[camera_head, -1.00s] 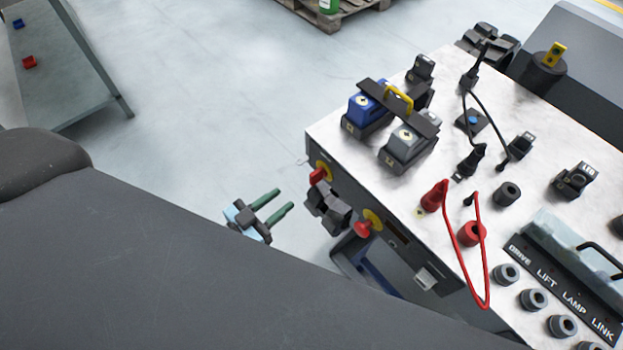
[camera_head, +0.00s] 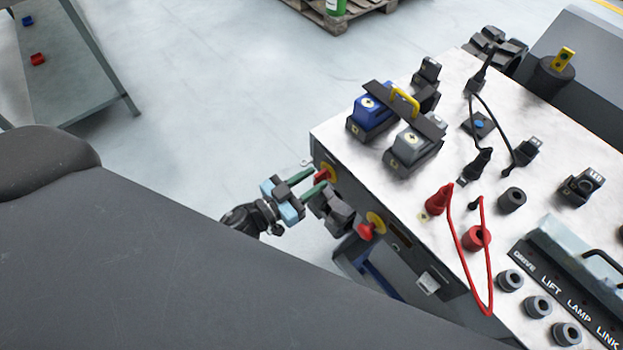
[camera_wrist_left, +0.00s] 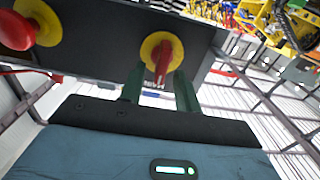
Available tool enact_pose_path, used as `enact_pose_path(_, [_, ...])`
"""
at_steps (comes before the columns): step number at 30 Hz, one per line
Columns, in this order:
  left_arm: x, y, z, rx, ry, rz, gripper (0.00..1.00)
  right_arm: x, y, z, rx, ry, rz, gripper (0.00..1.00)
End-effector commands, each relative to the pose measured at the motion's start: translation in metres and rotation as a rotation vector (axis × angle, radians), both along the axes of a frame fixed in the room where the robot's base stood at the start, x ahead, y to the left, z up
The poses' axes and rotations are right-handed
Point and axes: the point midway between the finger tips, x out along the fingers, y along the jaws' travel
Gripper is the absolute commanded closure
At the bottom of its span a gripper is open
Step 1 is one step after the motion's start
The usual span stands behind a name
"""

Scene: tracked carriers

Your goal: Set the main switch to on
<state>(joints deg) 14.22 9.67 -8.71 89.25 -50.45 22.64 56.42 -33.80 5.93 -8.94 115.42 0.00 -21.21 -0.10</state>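The main switch (camera_head: 330,169) is a red handle on a yellow disc on the dark side panel of the carrier. It also shows in the left wrist view (camera_wrist_left: 162,58), with the handle pointing roughly up and down there. My left gripper (camera_head: 317,179) is open, its green fingers pointing at the switch. In the left wrist view the gripper (camera_wrist_left: 159,84) has one finger on each side of the handle's lower end, with gaps visible. I cannot tell how deep the handle sits between the fingers. My right gripper is not in view.
A red mushroom knob (camera_head: 365,231) on a yellow disc sits on the same panel, near the switch. A dark bracket-like part (camera_head: 332,210) juts out between them. The white carrier top (camera_head: 410,205) holds batteries, plugs and a red cable. Open floor lies left of the carrier.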

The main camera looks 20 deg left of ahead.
Motion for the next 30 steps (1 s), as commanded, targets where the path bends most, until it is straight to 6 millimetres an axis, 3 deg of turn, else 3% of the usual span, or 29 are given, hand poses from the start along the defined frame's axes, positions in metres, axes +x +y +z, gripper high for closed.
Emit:
enact_pose_path(10, [0.0034, -0.0018, -0.0002, 0.000, 0.001, 0.000, 0.69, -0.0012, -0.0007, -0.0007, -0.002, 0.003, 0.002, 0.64])
enact_pose_path(18, [0.0033, -0.0017, -0.0002, 0.000, 0.001, 0.000, 1.00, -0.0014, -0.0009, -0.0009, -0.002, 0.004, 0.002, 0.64])
enact_pose_path(30, [0.0029, -0.0021, -0.0002, 0.046, -0.023, 0.000, 1.00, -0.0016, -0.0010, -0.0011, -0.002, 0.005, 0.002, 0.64])
